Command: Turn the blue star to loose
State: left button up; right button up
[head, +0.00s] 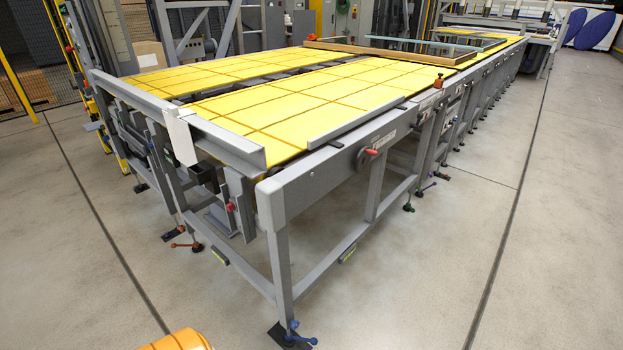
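The blue star (300,338) is a small blue star-shaped handle at the foot of the table's near corner leg, low in the head view. It sits just above a dark foot plate (281,334) on the floor. Its arms spread out to the right of the leg. I cannot tell from here whether it is tight or loose. Neither of my grippers is in view.
The long grey-framed table (330,167) with yellow top panels (270,105) fills the middle. Other handles include an orange one (187,244), a purple one (426,187) and a red knob (371,152). The concrete floor (440,270) on the right is clear.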

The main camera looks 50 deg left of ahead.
aim_at(295, 325)
jog(key=i+u, duration=0.4)
jog(key=i+l+u, duration=0.2)
jog(key=u, duration=0.2)
jog(key=i+l+u, duration=0.25)
jog(key=u, duration=0.15)
jog(key=i+l+u, duration=0.25)
jog(key=u, duration=0.15)
jog(key=l, duration=0.1)
